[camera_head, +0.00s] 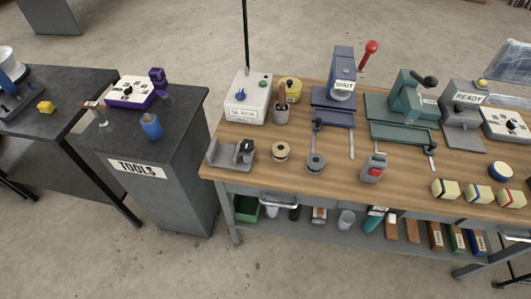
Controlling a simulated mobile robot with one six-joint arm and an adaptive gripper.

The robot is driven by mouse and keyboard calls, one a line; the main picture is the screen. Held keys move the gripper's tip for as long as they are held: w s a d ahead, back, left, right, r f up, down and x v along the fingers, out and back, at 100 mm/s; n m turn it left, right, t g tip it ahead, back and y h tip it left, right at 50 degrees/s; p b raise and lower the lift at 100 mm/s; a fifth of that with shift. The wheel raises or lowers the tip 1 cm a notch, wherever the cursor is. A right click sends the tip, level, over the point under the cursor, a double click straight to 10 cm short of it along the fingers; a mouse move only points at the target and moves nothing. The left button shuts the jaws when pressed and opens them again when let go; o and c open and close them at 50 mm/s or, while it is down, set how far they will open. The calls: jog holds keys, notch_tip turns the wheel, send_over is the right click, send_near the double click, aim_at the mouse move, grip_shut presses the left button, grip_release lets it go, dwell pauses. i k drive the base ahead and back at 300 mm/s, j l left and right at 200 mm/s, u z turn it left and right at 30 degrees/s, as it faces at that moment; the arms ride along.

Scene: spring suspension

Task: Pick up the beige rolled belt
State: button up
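A small beige round thing with a dark middle (281,151), which looks like the beige rolled belt, lies on the wooden bench top (340,178) near its front left part. A similar grey round piece (316,163) lies just right of it, apart from it. My gripper is not in this view.
A grey metal fixture (231,154) stands left of the beige roll, and a white box (248,98) and a cup (282,112) stand behind it. A red-topped grey object (374,168) is to the right. A dark tools cabinet (170,185) stands left, across a narrow floor gap.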

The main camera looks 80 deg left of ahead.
aim_at(280, 149)
jog(key=u, duration=2.6)
jog(key=i+z, duration=0.1)
jog(key=i, duration=1.15)
